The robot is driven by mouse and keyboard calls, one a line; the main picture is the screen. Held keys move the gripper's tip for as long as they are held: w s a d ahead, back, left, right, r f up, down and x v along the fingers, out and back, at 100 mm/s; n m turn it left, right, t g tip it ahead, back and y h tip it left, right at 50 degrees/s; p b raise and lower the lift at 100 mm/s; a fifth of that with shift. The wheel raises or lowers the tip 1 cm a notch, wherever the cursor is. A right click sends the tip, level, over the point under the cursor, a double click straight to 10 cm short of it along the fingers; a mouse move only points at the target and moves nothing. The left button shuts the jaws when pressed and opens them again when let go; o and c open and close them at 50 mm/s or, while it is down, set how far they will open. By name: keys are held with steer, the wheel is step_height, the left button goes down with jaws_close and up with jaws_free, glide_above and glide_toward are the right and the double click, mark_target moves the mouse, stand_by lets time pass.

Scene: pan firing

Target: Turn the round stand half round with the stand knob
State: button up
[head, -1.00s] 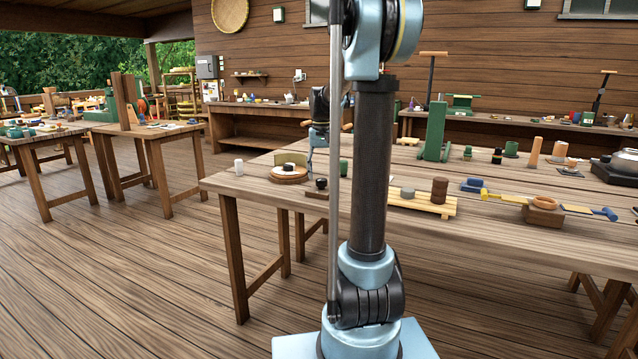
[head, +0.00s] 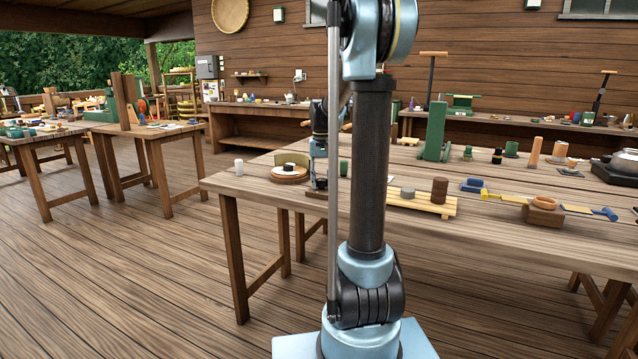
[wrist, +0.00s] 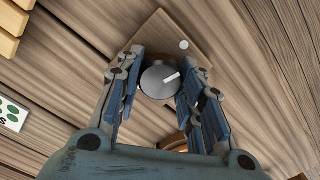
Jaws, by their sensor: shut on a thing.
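The stand knob (wrist: 158,83) is a dark round knob with a grey top and a white pointer line, on a wooden base plate (wrist: 160,38). The pointer slants to the upper right; a white dot lies on the plate beyond it. My gripper (wrist: 160,77) is shut on the knob, one finger on each side. In the head view my gripper (head: 319,183) reaches down at the plate and hides the knob. The round stand (head: 287,179), a wooden disc bearing an upright olive curved piece, stands just left of it. Only a sliver of the stand shows in the wrist view.
A small white cylinder (head: 239,167) stands left of the stand. A green cylinder (head: 343,168) is to the right, behind my arm. A slatted board (head: 425,204) with two cylinders lies further right. The table edge is close in front.

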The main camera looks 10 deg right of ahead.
mark_target(321, 179)
steer(key=shift+n, duration=1.4)
steer(key=o, duration=1.1)
steer(key=shift+c, duration=0.2)
step_height(321, 179, up, 12)
steer(key=shift+f, duration=0.1)
